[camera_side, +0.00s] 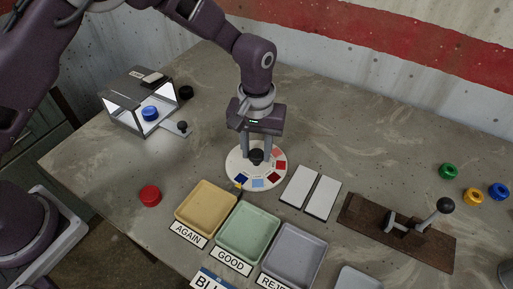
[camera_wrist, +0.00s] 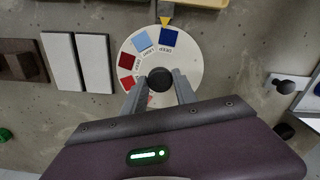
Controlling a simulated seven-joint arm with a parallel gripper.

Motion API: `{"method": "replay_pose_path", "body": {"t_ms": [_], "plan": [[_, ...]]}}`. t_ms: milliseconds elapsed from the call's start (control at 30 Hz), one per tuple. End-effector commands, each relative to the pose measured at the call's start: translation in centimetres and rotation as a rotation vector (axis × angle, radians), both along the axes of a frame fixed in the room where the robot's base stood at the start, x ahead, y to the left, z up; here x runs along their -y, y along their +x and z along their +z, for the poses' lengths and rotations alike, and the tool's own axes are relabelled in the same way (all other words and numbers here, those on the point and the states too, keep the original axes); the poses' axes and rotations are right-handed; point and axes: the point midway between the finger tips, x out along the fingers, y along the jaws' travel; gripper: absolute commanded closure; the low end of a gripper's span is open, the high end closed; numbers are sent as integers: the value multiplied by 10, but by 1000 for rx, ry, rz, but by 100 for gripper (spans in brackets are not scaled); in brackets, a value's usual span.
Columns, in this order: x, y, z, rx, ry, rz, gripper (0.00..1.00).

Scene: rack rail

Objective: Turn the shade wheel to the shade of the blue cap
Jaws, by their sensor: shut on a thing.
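The shade wheel (camera_side: 238,160) is a white disc with dark blue, light blue and several red to pink patches. It also shows in the wrist view (camera_wrist: 193,75). My gripper (camera_side: 257,154) points down over its centre, shut on the black knob (camera_wrist: 159,79). A yellow pointer (camera_wrist: 165,21) sits at the wheel's edge, by the dark blue patch (camera_wrist: 168,37); the light blue patch (camera_wrist: 141,40) lies beside it. The blue cap (camera_side: 150,113) is medium to bright blue and sits in the lit, open-fronted box (camera_side: 124,118) at the left.
Yellow, green and grey trays (camera_side: 297,270) with labels stand in front of the wheel. Two white plates (camera_side: 309,191) and a brown lever base (camera_side: 430,248) lie to the right. A red cap (camera_side: 150,195) is at the left; green, yellow and blue rings lie far right.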

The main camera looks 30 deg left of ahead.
Motion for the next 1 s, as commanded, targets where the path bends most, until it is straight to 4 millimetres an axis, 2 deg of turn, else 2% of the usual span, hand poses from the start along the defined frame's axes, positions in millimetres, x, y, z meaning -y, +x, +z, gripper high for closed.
{"method": "replay_pose_path", "body": {"t_ms": [333,867,900,1000], "plan": [[0,2,1,6,-1,122,100],[0,2,1,5,-2,143,100],[0,2,1,5,-2,143,60],[0,1,1,3,-1,142,44]]}}
